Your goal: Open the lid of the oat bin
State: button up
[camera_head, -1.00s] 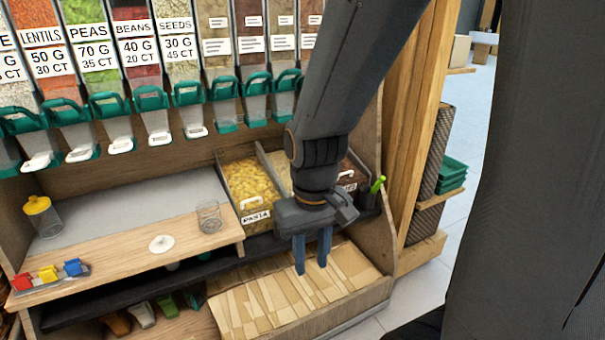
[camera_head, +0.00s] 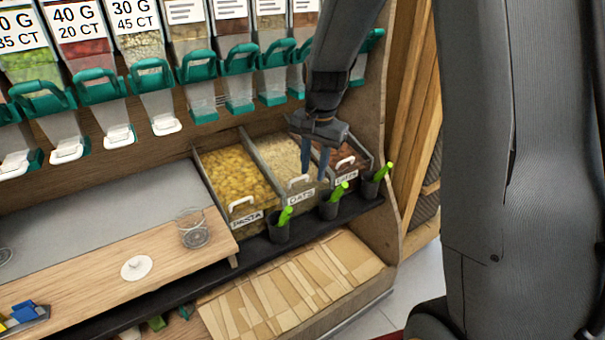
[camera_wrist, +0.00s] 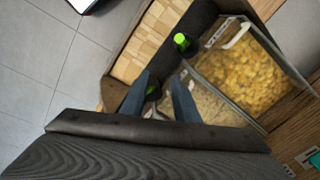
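The oat bin (camera_head: 281,151) is the middle of three clear-lidded bins, labelled OATS, with pale flakes inside. Its lid looks closed; a white handle (camera_head: 298,182) sits at its front edge. My gripper (camera_head: 314,178) is over the front right of this bin, fingers pointing down, close to the handle. In the wrist view my gripper (camera_wrist: 161,76) has its blue fingers spread apart, with a pale handle-like piece low between them. The oat bin (camera_wrist: 206,103) is partly hidden there by a finger. I cannot tell whether a finger touches the handle.
The pasta bin (camera_head: 235,172) is on the left, a dark-filled bin (camera_head: 343,157) on the right. Black cups with green-handled scoops (camera_head: 329,207) stand on the ledge in front. Dispensers with green levers (camera_head: 238,77) hang above. A glass jar (camera_head: 193,229) stands on the wooden counter.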

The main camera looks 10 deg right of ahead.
aim_at(301, 178)
jog(key=w+f+m, duration=0.4)
jog(key=w+m, duration=0.2)
jog(key=w, duration=0.6)
jog(key=shift+t, duration=0.3)
jog(key=f, duration=0.2)
jog(key=w+f, duration=0.1)
jog(key=f, duration=0.2)
jog(key=w+f, duration=0.1)
jog(key=f, duration=0.1)
jog(key=shift+d+f, duration=0.1)
jog(key=shift+f, duration=0.15)
grip_shut()
